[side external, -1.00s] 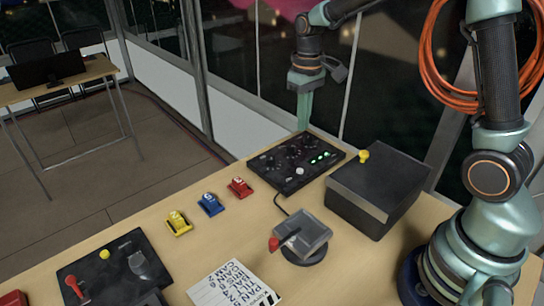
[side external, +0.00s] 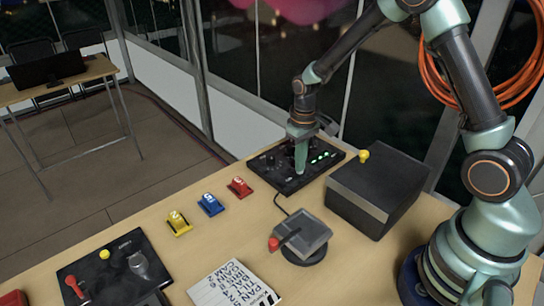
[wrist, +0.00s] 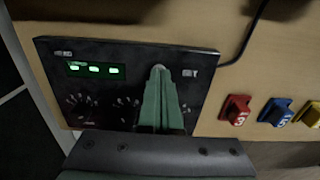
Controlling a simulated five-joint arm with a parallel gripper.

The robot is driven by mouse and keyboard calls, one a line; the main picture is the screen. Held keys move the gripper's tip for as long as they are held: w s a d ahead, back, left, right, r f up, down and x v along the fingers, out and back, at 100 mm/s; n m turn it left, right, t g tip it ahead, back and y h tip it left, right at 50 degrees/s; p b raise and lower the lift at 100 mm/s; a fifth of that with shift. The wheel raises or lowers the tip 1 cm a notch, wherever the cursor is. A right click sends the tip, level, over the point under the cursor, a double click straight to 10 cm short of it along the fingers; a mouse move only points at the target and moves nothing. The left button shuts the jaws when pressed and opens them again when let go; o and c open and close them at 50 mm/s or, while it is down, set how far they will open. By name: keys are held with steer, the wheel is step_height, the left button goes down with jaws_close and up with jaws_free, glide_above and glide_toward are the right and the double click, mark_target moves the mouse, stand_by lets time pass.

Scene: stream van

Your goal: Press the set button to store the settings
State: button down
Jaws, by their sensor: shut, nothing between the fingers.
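The black control panel (side external: 268,161) lies on the table with dark knobs and green lit digits; it also shows in the wrist view (wrist: 205,60). My gripper (side external: 300,171) is shut and empty, pointing down at the panel's near side. In the wrist view its green fingertips (wrist: 159,75) are beside the white "SET" lettering. A pale rounded edge of the set button (wrist: 158,67) shows at the tips; the fingers hide most of it. I cannot tell whether the tips touch it or whether it is pressed in. The green display (wrist: 95,69) is lit.
A dark box (side external: 375,190) with a yellow knob stands right of the panel. A joystick unit (side external: 305,236) with a red knob is in front. Red (side external: 240,187), blue (side external: 210,204) and yellow (side external: 179,223) switches sit left. A lettered card (side external: 232,286) and another black panel (side external: 112,268) lie nearer.

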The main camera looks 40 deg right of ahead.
steer(key=shift+s+f, duration=0.15)
steer(key=shift+f, duration=0.85)
step_height(320, 180, up, 15)
steer(key=shift+w, duration=0.35)
steer(key=shift+r, duration=0.1)
stand_by(0.3)
